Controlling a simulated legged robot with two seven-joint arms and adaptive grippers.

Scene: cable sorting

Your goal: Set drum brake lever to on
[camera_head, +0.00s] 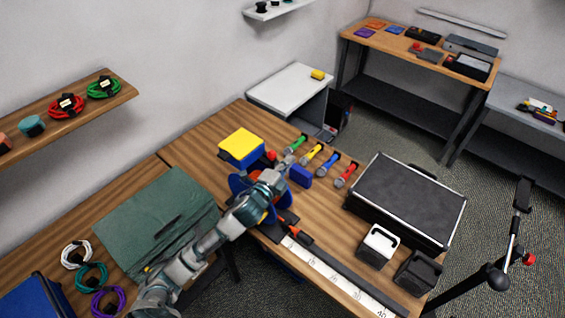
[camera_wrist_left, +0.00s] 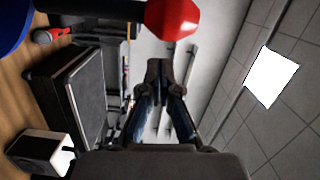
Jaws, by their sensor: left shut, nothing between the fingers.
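A blue cable drum (camera_head: 240,184) stands on the wooden workbench, partly hidden behind my left arm. A red knob (camera_head: 271,156) shows by the drum, close to my left gripper (camera_head: 283,167). In the left wrist view a red faceted knob (camera_wrist_left: 172,18) sits on the end of a dark bar (camera_wrist_left: 90,18), apparently the brake lever. My left gripper also shows there (camera_wrist_left: 160,68), shut and empty, with its fingertips beside and apart from the knob in that picture. The brake's setting cannot be read. My right gripper is not in view.
A black case (camera_head: 408,200) and two small boxes (camera_head: 378,246) stand to the right. A measuring strip (camera_head: 325,270) runs along the front. A green cloth (camera_head: 160,222) lies left.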

